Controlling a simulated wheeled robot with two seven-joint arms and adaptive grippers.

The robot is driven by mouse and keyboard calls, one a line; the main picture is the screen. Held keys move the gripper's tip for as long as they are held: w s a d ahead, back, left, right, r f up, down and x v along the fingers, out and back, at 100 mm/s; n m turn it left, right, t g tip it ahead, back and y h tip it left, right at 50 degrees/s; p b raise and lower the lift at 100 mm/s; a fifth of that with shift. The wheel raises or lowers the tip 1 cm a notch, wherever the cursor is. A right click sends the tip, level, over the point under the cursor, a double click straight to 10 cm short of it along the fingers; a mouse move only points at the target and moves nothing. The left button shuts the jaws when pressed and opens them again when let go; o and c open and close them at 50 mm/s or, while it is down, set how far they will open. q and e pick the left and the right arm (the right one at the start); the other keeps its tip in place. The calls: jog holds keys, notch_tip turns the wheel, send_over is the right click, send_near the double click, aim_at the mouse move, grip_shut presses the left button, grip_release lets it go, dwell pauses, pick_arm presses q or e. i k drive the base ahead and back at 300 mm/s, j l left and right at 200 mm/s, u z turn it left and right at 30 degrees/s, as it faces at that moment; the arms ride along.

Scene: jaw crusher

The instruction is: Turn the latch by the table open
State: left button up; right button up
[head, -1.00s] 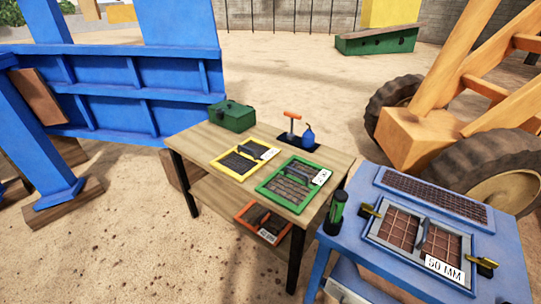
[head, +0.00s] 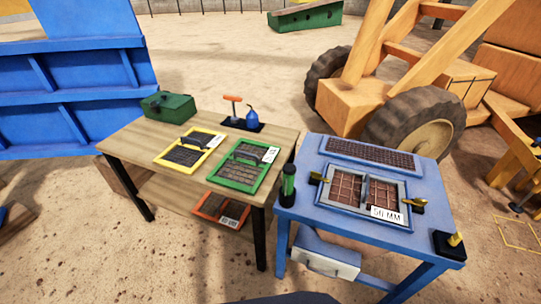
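A small brass latch (head: 318,178) sits at the left edge of the grey screen frame (head: 337,203) on the blue stand, on the side by the wooden table (head: 126,142). A second brass latch (head: 416,205) sits at the frame's right edge. The frame holds a rust-brown mesh with a grey handle in the middle and a "50 MM" label. The latches are too small to tell exactly how they are turned. Neither of my grippers is in view.
A green-and-black cylinder (head: 288,184) stands on the blue stand (head: 300,212) close left of the near latch. A black block with a brass knob (head: 452,241) is at its right corner. The table bears yellow (head: 189,147) and green (head: 238,165) screens and a green box (head: 168,106).

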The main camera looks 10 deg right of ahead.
aim_at(316, 175)
jog(key=l+z, duration=0.25)
jog(key=z, duration=0.2)
jog(key=l+z, duration=0.3)
jog(key=z, duration=0.2)
jog(key=k, duration=0.05)
